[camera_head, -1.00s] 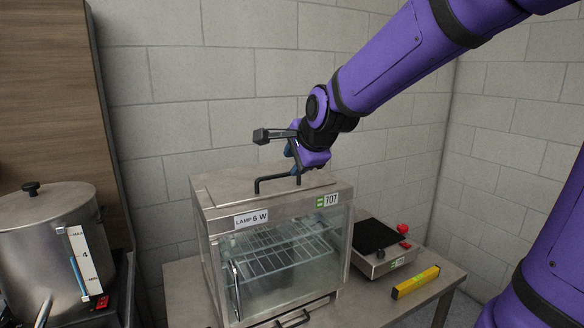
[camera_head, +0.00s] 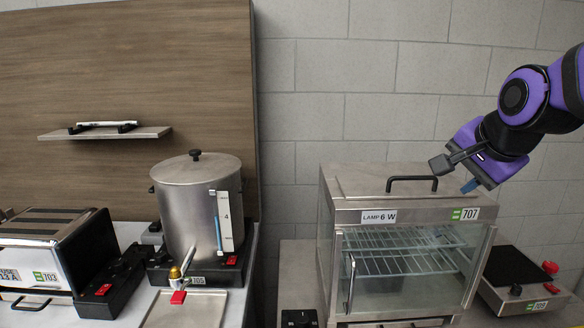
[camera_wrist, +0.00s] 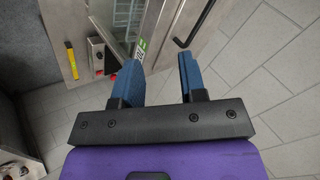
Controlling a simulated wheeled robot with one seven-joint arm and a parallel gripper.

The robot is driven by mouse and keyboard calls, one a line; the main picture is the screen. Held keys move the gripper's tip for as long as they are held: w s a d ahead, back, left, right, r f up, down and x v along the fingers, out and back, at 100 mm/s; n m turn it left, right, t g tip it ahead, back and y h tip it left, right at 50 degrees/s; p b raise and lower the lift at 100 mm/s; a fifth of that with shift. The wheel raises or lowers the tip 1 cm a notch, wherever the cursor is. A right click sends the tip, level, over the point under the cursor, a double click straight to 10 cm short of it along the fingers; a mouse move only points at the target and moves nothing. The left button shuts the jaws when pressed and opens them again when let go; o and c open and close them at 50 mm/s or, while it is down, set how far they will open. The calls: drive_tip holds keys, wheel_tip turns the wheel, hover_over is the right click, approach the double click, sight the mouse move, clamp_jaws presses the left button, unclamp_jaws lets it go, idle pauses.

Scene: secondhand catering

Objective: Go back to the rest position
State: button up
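My gripper (camera_head: 469,186) is up at the right in the head view, beside and above the right end of the glass display cabinet (camera_head: 406,216), near the wall. Only a bit of blue fingertip shows there. In the wrist view my gripper (camera_wrist: 161,68) has two blue fingers well apart, with nothing between them. The cabinet's steel top with its black handle (camera_head: 412,179) is left of the gripper in the head view. The handle (camera_wrist: 194,24) also shows beyond the fingers in the wrist view.
A small black-topped hot plate (camera_head: 515,270) stands right of the cabinet. A yellow bar-shaped thing (camera_wrist: 72,61) shows in the wrist view. A steel urn (camera_head: 195,215), a toaster (camera_head: 45,245) and a wall shelf (camera_head: 105,134) are at the left. Bare wall is above the cabinet.

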drive_tip(key=s+f+n+g, duration=0.1)
drive_tip(key=s+n+g, duration=0.1)
drive_tip(key=s+n, duration=1)
drive_tip(key=shift+s+d+f+g, duration=0.15)
drive_tip(key=shift+s+g, duration=0.15)
drive_tip(key=shift+s, duration=1.8)
